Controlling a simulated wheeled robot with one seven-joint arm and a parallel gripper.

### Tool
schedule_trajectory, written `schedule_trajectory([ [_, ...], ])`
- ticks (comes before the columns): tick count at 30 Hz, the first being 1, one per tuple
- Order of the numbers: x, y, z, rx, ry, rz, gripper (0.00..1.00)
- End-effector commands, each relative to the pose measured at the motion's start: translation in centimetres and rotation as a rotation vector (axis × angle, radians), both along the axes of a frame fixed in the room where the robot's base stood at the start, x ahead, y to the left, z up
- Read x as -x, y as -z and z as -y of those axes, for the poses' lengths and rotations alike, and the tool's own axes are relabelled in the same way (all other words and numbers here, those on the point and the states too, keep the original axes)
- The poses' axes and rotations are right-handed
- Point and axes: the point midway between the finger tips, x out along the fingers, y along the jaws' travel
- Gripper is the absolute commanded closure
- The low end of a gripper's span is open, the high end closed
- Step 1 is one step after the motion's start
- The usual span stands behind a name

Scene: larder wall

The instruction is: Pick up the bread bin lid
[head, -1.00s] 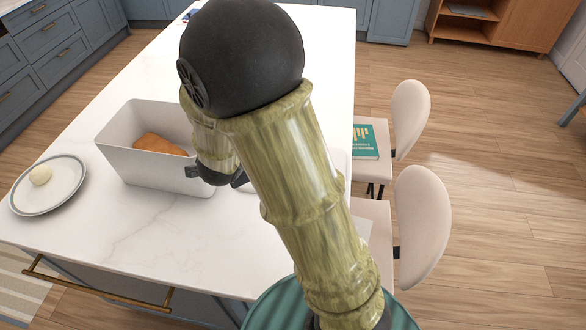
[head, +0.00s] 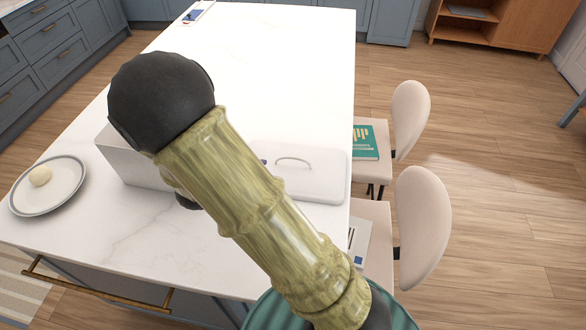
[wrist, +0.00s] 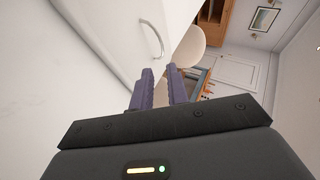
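The bread bin lid (head: 312,182) is a flat white slab with an arched handle (head: 294,160). It lies on the white island top near its right edge, partly hidden by my arm in the head view. In the wrist view the lid's handle (wrist: 152,38) stands ahead of and slightly left of my gripper (wrist: 164,80). The two purple-grey fingers are apart with nothing between them, and they do not touch the handle. My arm hides the gripper in the head view. The white bread bin (head: 125,165) stands left of the lid, mostly hidden by my arm.
The far part of the island top is mostly clear.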

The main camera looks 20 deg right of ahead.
Motion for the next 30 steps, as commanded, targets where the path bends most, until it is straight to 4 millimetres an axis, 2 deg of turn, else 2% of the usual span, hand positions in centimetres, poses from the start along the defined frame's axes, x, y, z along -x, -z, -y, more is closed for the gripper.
schedule_trajectory([
  [6,-1.6,2.0,3.1,0.004,0.004,-0.003,0.84],
  [16,-4.0,4.8,7.1,0.001,0.002,-0.003,0.84],
  [30,-4.5,5.3,7.8,0.0,-0.001,-0.002,0.84],
])
